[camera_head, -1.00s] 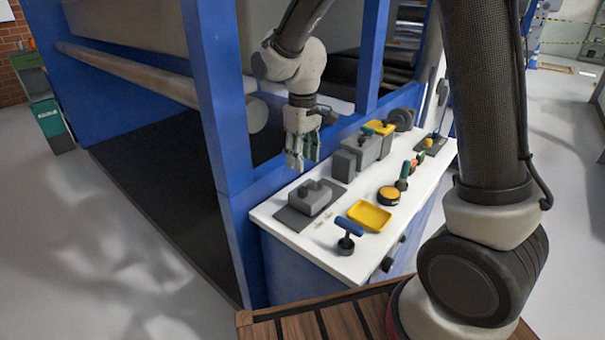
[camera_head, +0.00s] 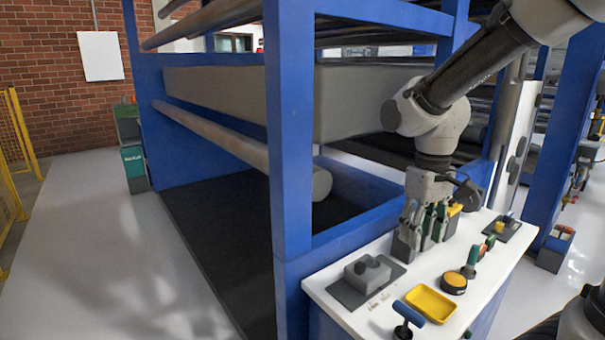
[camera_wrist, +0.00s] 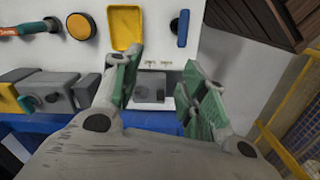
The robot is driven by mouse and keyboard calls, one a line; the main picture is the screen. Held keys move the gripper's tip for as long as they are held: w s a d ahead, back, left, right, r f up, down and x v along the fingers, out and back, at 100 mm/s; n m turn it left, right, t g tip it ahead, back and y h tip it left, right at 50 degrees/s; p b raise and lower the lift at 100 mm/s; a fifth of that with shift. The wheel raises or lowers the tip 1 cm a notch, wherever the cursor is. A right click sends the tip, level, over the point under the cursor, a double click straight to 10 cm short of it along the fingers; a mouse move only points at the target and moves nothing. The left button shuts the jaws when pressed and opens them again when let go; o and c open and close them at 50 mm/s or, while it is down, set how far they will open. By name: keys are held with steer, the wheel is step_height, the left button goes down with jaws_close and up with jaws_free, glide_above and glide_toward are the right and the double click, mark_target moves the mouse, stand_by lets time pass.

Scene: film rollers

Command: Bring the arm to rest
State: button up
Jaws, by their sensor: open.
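My gripper (camera_head: 427,222) hangs from the arm above the back part of the white worktop (camera_head: 337,318), near the blue frame. In the wrist view my gripper (camera_wrist: 165,95) has its two green-padded fingers apart, with nothing held between them. Beyond the gap lies a grey block on a dark plate (camera_wrist: 150,90), which also shows in the head view (camera_head: 368,274). In the head view the gripper hides part of the grey blocks behind it.
On the worktop are a yellow tray (camera_head: 431,304), a blue-handled tool (camera_head: 408,316), a yellow round item (camera_head: 453,283) and a green-handled tool (camera_head: 471,262). Blue frame posts (camera_head: 290,130) and a long roller (camera_head: 215,136) stand close by. Grey floor (camera_head: 110,240) is open at left.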

steer(key=s+d+r+m+t, duration=0.4)
steer(key=s+d+r, duration=0.4)
steer(key=s+d, duration=0.3)
steer(key=shift+s+t, duration=0.3)
steer(key=shift+s, duration=0.25)
